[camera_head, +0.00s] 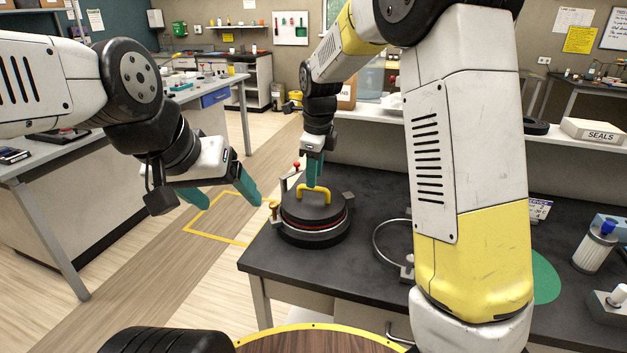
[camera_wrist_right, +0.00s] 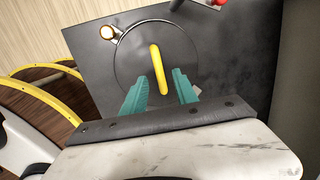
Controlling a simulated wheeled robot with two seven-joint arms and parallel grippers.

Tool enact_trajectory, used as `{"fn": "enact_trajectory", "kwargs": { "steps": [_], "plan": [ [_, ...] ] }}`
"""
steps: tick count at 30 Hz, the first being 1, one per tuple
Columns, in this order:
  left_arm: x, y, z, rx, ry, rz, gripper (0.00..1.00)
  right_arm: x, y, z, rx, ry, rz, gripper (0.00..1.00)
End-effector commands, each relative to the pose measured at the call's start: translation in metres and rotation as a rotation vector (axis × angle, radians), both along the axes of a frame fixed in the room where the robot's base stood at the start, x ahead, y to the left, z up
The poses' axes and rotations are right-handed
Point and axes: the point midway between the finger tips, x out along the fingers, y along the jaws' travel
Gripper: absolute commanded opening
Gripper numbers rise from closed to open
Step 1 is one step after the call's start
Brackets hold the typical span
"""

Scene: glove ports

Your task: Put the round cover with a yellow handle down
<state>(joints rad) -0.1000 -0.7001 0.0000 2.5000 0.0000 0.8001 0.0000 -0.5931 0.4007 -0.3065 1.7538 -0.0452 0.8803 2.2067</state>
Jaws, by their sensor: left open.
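The round black cover (camera_head: 300,207) lies level on a dark round base (camera_head: 312,238) near the bench's left corner. A thin red line shows between them. Its yellow handle (camera_head: 326,194) stands up from the top. My right gripper (camera_head: 314,180) points down at the handle. In the right wrist view the cover (camera_wrist_right: 133,60) is seen from above, and the handle (camera_wrist_right: 156,60) reaches between the teal fingers (camera_wrist_right: 162,78), with a gap on each side. My left gripper (camera_head: 222,193) is open and empty, left of the bench, over the floor.
An orange knob (camera_head: 271,203), a red-topped lever (camera_head: 297,166) and a grey block (camera_head: 348,199) surround the base. A metal ring (camera_head: 376,246) lies to its right, partly behind my right arm. A green disc (camera_head: 545,280) and a white cylinder (camera_head: 594,250) are further right.

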Motion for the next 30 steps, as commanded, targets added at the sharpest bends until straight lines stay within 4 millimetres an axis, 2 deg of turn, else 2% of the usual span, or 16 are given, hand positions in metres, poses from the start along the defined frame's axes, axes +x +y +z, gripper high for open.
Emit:
{"fn": "enact_trajectory", "kwargs": {
  "steps": [1,6,13,17,20,24,30],
  "plan": [
    [0.0,0.0,0.0,0.0,0.0,0.0,0.75,-0.002,0.0,0.013,0.002,-0.004,0.001,0.35],
    [0.0,0.0,0.0,0.0,0.0,0.0,0.75,-0.007,-0.002,0.045,0.0,-0.002,0.002,0.35],
    [0.0,0.0,0.0,0.0,0.0,0.0,0.75,-0.012,-0.005,0.068,0.001,-0.001,0.008,0.35],
    [0.0,0.0,0.0,0.0,0.0,0.0,0.75,-0.025,-0.021,0.08,0.013,-0.021,0.11,0.35],
    [0.0,0.0,0.0,0.0,0.0,0.0,0.75,-0.049,-0.045,0.094,0.023,-0.067,0.3,0.35],
    [0.0,0.0,0.0,0.0,0.0,0.0,0.75,-0.097,-0.081,0.113,-0.005,-0.183,0.658,0.35],
    [0.0,0.0,0.0,0.0,0.0,0.0,0.75,-0.173,-0.117,0.121,-0.169,-0.366,1.173,0.35]
  ]
}}
